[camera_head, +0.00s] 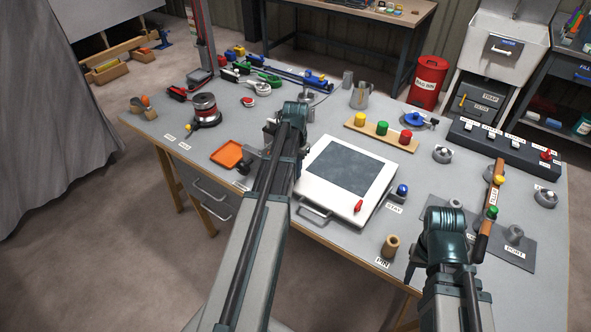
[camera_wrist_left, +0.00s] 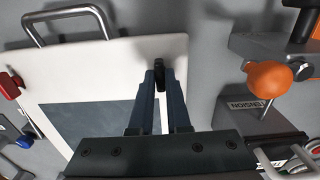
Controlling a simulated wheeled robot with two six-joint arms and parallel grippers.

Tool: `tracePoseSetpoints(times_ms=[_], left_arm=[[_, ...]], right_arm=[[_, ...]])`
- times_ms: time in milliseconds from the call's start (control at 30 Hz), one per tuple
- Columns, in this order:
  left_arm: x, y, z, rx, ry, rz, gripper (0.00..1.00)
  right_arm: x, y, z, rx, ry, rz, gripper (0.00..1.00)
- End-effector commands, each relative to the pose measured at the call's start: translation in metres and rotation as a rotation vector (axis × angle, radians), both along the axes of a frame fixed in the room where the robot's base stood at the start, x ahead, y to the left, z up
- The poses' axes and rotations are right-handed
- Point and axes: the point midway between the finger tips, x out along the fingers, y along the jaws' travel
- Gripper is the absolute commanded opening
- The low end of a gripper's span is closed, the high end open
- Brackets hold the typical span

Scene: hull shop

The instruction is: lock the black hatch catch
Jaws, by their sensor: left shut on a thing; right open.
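The white hatch (camera_head: 324,186) with a dark panel lies on the workbench in the head view. Its red catch (camera_head: 358,207) is at the near right corner. The black catch (camera_wrist_left: 159,73) shows in the left wrist view at a hatch corner. My left gripper (camera_wrist_left: 160,78) is shut on the black catch, with a finger on each side. In the head view my left arm covers that corner. My right gripper (camera_head: 441,224) is open and empty, right of the hatch above the bench's near edge; its fingertips are hard to make out.
A metal handle (camera_wrist_left: 70,12) stands on the hatch edge. An orange knob (camera_wrist_left: 269,77) is close beside my left gripper. A blue knob (camera_head: 402,190) and a wooden pin (camera_head: 390,246) stand right of the hatch. An orange tray (camera_head: 227,154) lies left of my left arm.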

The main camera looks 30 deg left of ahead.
Motion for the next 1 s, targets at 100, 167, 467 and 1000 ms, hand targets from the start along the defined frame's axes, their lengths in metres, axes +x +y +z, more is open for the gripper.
tracePoseSetpoints(times_ms=[100, 167, 467, 1000], left_arm=[[0.0000, 0.0000, 0.0000, 0.000, 0.000, -0.025, 0.00], [0.0000, 0.0000, 0.0000, 0.000, 0.000, -0.034, 0.00], [0.0000, 0.0000, 0.0000, 0.000, 0.000, -0.045, 0.00], [0.0000, 0.0000, 0.0000, 0.000, 0.000, -0.043, 0.45]], right_arm=[[0.0000, 0.0000, 0.0000, 0.000, 0.000, 0.000, 0.50], [0.0000, 0.0000, 0.0000, 0.000, 0.000, 0.000, 0.50], [0.0000, 0.0000, 0.0000, 0.000, 0.000, 0.000, 0.50], [0.0000, 0.0000, 0.0000, 0.000, 0.000, 0.000, 0.50]])
